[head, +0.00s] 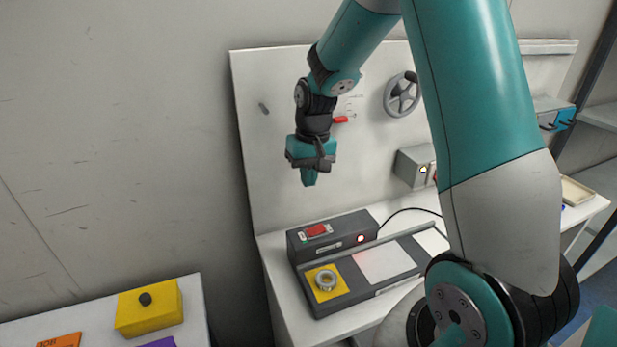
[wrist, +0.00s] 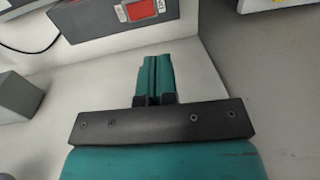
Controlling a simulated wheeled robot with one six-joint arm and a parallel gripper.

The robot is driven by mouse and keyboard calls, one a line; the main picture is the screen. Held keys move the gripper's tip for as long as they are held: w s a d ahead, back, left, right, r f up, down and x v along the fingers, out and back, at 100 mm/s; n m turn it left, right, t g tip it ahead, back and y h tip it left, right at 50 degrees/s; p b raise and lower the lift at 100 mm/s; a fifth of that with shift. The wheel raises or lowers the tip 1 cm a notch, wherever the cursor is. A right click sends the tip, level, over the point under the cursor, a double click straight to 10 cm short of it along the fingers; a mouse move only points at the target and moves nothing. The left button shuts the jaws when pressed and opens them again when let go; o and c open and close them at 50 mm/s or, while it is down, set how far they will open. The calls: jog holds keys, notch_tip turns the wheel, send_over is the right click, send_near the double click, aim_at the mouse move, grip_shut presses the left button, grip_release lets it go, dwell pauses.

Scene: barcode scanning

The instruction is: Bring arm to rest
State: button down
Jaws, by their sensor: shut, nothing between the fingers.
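My gripper (head: 309,180) hangs in the air in the head view, fingers pointing down. It is in front of the upright back panel, above and a little left of the dark scanner unit. Its teal fingers are together with nothing between them. In the wrist view my gripper (wrist: 154,62) also shows shut and empty, with the dark unit beyond it. My teal and grey arm reaches across the right of the head view and hides part of the bench.
The dark scanner unit (head: 333,238) has a red button and a lit lamp. A yellow pad with a metal ring (head: 325,282) lies in front. A yellow box with a black knob (head: 148,306) stands on the left table. A handwheel (head: 402,94) is on the back panel (head: 262,150).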

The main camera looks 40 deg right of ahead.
dwell(0.3)
jog(key=s+a+r+n+y+b, duration=0.1)
jog(key=s+a+r+n+b, duration=0.15)
jog(key=a, duration=0.35)
jog(key=s+a+r+n+b, duration=0.1)
jog(key=s+a+n+b, duration=0.1)
jog(key=s+a, duration=0.3)
jog(key=s+a+n+y+b, duration=0.2)
jog(key=s+a+n, duration=0.4)
jog(key=s+a, duration=0.5)
jog(key=s+b, duration=0.1)
jog(key=s, duration=0.3)
jog(key=shift+r, duration=0.25)
